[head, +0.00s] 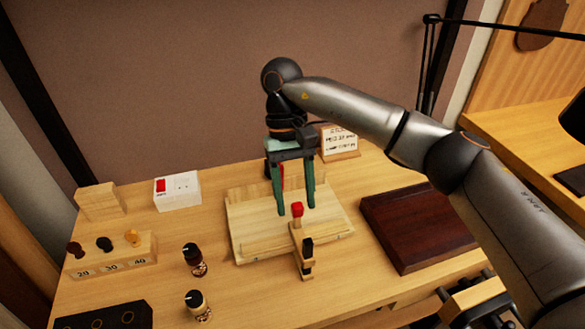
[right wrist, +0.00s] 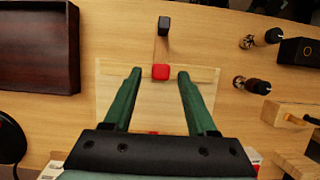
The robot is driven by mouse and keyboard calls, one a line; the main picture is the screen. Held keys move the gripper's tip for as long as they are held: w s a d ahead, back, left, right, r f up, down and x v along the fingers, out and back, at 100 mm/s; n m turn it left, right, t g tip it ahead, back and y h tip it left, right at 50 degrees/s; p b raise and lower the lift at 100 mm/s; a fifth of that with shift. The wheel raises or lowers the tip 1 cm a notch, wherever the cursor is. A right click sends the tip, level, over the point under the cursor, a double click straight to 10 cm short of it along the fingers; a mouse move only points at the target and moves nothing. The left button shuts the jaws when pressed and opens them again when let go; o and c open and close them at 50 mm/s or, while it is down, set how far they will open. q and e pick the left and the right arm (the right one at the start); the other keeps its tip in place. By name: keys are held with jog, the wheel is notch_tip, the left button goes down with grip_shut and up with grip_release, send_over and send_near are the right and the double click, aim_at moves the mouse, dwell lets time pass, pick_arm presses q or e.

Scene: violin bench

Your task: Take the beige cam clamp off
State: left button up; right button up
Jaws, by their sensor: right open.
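A beige wooden cam clamp (head: 297,239) sits at the front edge of a pale wooden board (head: 249,205). It has a red block (head: 297,209) at its upper end and a black part (head: 307,246) toward the front. My right gripper (head: 296,211) is open, pointing down over the board, with its green fingers on either side of the red block in the picture. In the right wrist view the red block (right wrist: 160,72) shows between the fingertips (right wrist: 160,73), with gaps on both sides; the black part (right wrist: 164,25) lies beyond it. My left gripper is not in view.
A dark red-brown wooden tray or panel (head: 415,226) lies right of the board. Two dark-capped bottles (head: 192,256) stand to the left.

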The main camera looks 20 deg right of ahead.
jog(key=p+v, duration=0.2)
jog(key=v, duration=0.9)
jog(key=shift+r+p, duration=0.2)
jog(key=shift+p, duration=0.2)
